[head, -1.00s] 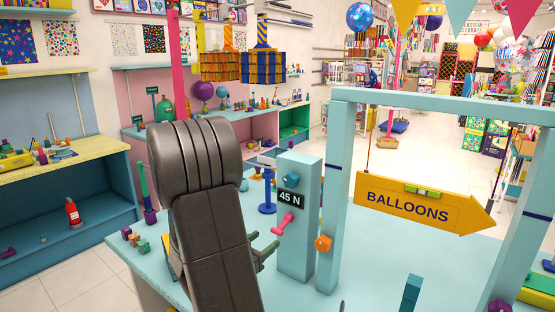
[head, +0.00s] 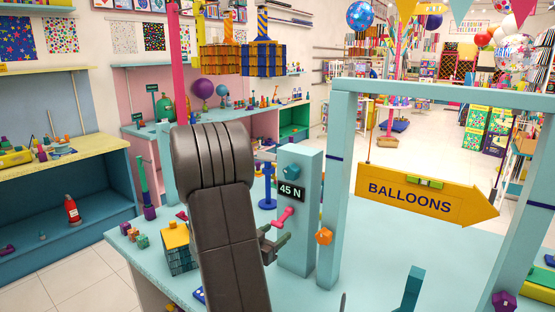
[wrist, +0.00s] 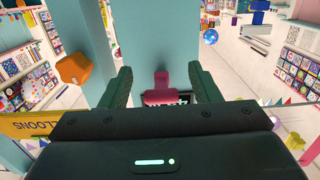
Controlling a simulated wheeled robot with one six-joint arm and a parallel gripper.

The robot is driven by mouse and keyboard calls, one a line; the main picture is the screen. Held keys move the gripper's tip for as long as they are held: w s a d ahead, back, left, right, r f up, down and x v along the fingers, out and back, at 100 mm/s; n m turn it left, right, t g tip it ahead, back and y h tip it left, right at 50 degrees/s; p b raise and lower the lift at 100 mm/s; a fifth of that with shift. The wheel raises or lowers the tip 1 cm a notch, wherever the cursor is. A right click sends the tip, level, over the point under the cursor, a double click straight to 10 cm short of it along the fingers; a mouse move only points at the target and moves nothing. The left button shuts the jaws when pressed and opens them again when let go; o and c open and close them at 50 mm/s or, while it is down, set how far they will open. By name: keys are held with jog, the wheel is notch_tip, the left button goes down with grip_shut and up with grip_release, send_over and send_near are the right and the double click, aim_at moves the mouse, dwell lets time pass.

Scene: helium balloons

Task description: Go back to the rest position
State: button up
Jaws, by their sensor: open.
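My gripper (wrist: 160,71) is open. In the wrist view its two dark green fingers stand either side of a pink handle (wrist: 160,88), with gaps on both sides and nothing gripped. In the head view the gripper (head: 273,242) is partly hidden behind my dark arm. It is just below and close to the pink handle (head: 284,216), which sticks out from a pale blue post (head: 299,245) marked 45 N. I cannot tell from these views how deep the handle reaches between the fingers.
A pale blue frame (head: 342,170) with a hanging yellow BALLOONS sign (head: 425,195) stands right of the post. An orange knob (head: 324,236) is beside it. A yellow-topped box (head: 175,238) and small blocks (head: 137,236) sit on the table left of my arm.

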jog(key=shift+w+d+f, duration=0.8)
jog(key=shift+w+f, duration=0.05)
jog(key=shift+w, duration=0.2)
